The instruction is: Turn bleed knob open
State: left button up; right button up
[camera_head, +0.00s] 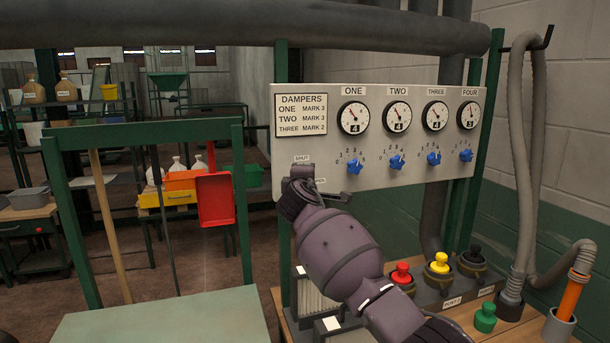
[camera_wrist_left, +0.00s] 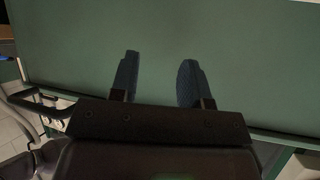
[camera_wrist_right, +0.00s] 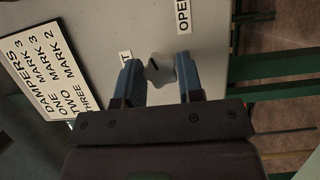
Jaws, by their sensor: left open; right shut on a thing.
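The bleed knob (camera_wrist_right: 160,72) is a small pale grey lobed knob on the dampers panel, with a short dark mark on its face. My right gripper (camera_wrist_right: 158,64) is shut on it, one blue finger on each side. An OPEN label (camera_wrist_right: 183,14) and a partly hidden label ending in T (camera_wrist_right: 125,57) flank the knob. In the head view my right gripper (camera_head: 308,182) is at the panel's lower left, below a SHUT label (camera_head: 301,158), and hides the knob. My left gripper (camera_wrist_left: 159,63) is open and empty above a green surface.
The panel (camera_head: 320,100) carries several gauges and blue dial knobs (camera_head: 397,162) right of my right gripper. Red (camera_head: 402,274), yellow (camera_head: 439,264) and black buttons stand below. A grey hose (camera_head: 521,170) hangs at right. A green tabletop (camera_head: 165,320) is front left.

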pick_arm(q)
jog(key=shift+s+a+r+p, duration=0.1)
jog(key=shift+s+r+p, duration=0.75)
jog(key=shift+p, duration=1.05)
pick_arm(e)
jog(key=shift+d+m+g+y, duration=0.1)
jog(key=shift+m+g+y, duration=0.55)
jog(key=shift+m, duration=1.25)
jog(key=shift+m+g+y, duration=0.25)
jog(key=shift+m+g, duration=0.7)
jog(key=shift+m, duration=0.95)
pick_arm(q)
jog(key=shift+w+r, duration=0.1)
jog(key=shift+r, duration=0.05)
pick_arm(e)
jog(key=o, duration=0.9)
jog(key=shift+r, duration=0.1)
pick_arm(q)
jog(key=shift+w+f+b, duration=0.4)
jog(key=shift+b, duration=0.6)
pick_arm(e)
jog(key=shift+v, duration=5.45)
